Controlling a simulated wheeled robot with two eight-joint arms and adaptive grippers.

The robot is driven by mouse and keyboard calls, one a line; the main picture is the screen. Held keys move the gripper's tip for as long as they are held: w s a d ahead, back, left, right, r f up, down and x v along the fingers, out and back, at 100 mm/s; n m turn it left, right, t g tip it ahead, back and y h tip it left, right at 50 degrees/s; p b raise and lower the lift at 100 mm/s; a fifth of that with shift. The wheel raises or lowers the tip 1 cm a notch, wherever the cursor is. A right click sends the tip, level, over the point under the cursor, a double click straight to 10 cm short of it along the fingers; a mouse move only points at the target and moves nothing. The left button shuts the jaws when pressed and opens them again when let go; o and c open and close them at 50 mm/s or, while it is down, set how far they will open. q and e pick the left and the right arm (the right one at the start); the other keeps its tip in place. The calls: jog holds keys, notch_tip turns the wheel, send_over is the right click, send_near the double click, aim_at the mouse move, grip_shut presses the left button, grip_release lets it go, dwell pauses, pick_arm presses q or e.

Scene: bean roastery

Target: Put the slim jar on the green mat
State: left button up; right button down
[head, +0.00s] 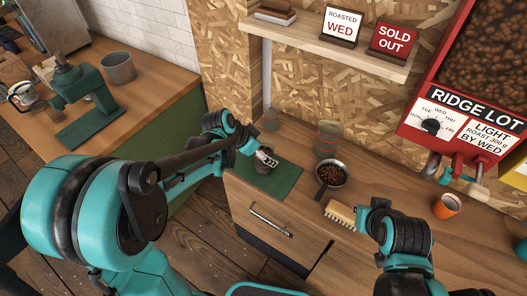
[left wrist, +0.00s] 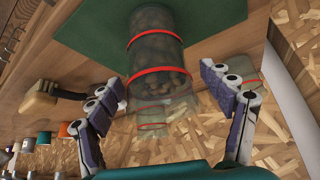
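The slim jar (left wrist: 158,55) is clear, holds brown beans and has red bands. In the left wrist view it stands at the green mat (left wrist: 85,35), between and beyond my left fingers. In the head view the jar (head: 264,167) is on the mat (head: 285,184), partly hidden by my left gripper (head: 267,157). My left gripper (left wrist: 165,95) is open, its two fingers spread to either side of the jar with gaps visible. Whether any finger touches it cannot be told from the head view. My right arm shows at lower right, but its fingers do not show.
A banded glass jar (head: 328,138) stands right of the mat, behind a dark pan of beans (head: 331,175). A small glass (head: 270,119) stands behind the mat. A shelf (head: 330,50) overhangs the counter.

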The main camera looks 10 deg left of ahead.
pick_arm(q)
jog(key=shift+r, duration=0.25)
jog(key=p+v, duration=0.4)
jog(key=v, duration=0.7)
jog(key=s+a+n+t+y, duration=0.2)
jog(key=s+n+y, duration=0.2)
jog(key=s+n, duration=0.4)
jog(key=s+r, duration=0.1)
jog(key=s, duration=0.5)
jog(key=shift+s+a+n+y, duration=0.15)
jog(key=shift+a+n+y, duration=0.15)
jog(key=shift+n, duration=0.1)
jog(key=shift+f, duration=0.1)
notch_tip(320, 180, down, 4)
jog(key=b, duration=0.4)
jog(key=shift+f, duration=0.2)
